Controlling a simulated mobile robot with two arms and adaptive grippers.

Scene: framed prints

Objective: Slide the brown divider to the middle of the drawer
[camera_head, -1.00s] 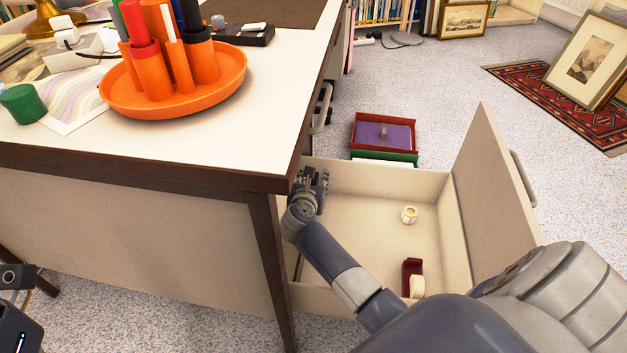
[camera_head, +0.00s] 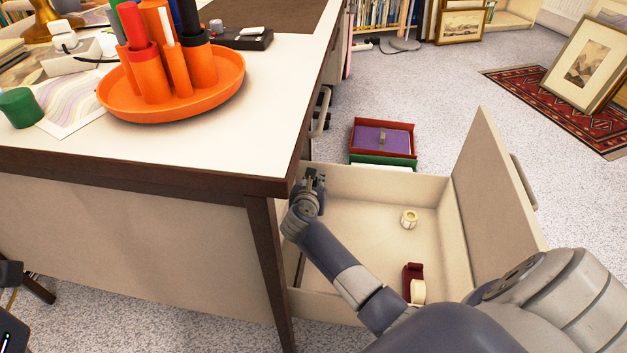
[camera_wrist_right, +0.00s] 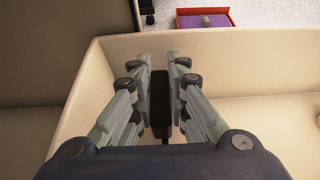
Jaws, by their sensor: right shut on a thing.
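The drawer (camera_head: 380,235) stands pulled out to the right of the desk. My right gripper (camera_head: 315,178) is inside it at the left, near the far wall, and is shut on the brown divider (camera_head: 300,267). In the head view only a thin dark strip of the divider shows near the desk leg; my arm hides much of the rest. In the right wrist view a dark upright edge, the divider (camera_wrist_right: 160,95), lies between my fingers. My left gripper is out of sight; only part of my left arm shows at the lower left edge.
A tape roll (camera_head: 409,219) and a dark red tape dispenser (camera_head: 414,284) lie on the drawer floor, with bare floor between them and my gripper. The desk edge (camera_head: 240,183) overhangs close beside my right gripper. A red and purple tray (camera_head: 383,137) stands beyond the drawer.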

